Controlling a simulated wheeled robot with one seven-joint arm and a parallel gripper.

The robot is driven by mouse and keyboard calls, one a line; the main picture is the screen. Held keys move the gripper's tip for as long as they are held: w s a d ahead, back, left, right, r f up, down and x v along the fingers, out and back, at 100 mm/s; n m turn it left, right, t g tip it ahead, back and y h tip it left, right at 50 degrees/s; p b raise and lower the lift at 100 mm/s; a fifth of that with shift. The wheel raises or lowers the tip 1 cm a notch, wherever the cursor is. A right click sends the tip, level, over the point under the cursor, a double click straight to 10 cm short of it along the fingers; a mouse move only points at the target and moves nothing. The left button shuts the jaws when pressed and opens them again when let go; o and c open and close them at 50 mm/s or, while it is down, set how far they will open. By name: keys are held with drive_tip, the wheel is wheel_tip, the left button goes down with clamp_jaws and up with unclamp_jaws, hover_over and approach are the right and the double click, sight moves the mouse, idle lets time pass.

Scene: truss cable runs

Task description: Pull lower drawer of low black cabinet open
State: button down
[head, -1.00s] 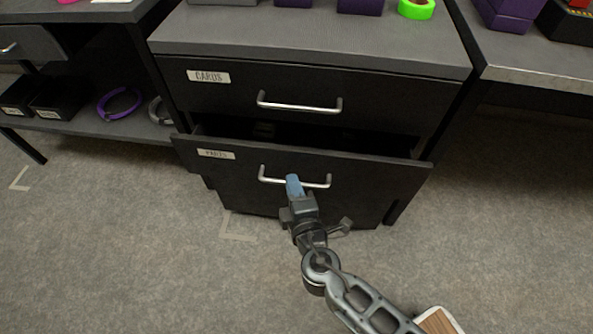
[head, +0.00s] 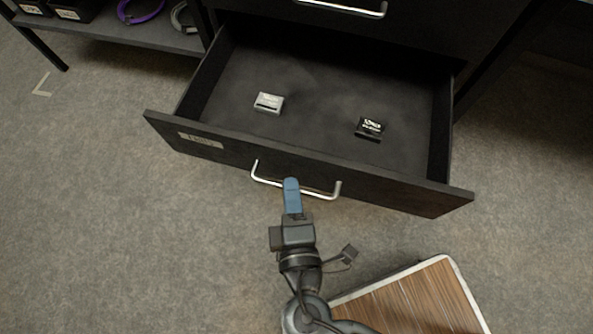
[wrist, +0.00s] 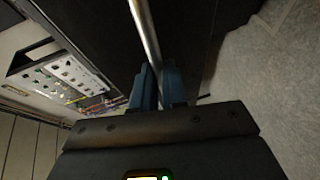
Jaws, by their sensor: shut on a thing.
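The lower drawer (head: 320,125) of the black cabinet (head: 400,40) is pulled well out, and its inside shows in the head view. Its black front panel (head: 400,192) carries a pale label and a silver bar handle (head: 325,194). My gripper (head: 291,185) has its blue fingers shut on that handle, near the middle of the bar. In the wrist view the bar (wrist: 146,35) runs down between the two blue fingers (wrist: 158,88). The upper drawer's handle (head: 350,8) shows at the top edge of the head view.
A grey box (head: 268,103) and a small black box (head: 370,127) lie in the drawer. A shelf (head: 150,38) with a purple ring (head: 138,12) and a grey ring stands at upper left.

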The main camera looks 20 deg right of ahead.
drive_tip(key=shift+s+a, duration=0.2)
drive_tip(key=shift+s, duration=0.05)
drive_tip(key=c, duration=1.2)
unclamp_jaws()
drive_tip(key=shift+o, duration=0.2)
drive_tip(key=p+v, duration=0.1)
drive_tip(key=v, duration=0.6)
drive_tip(key=shift+s, duration=0.4)
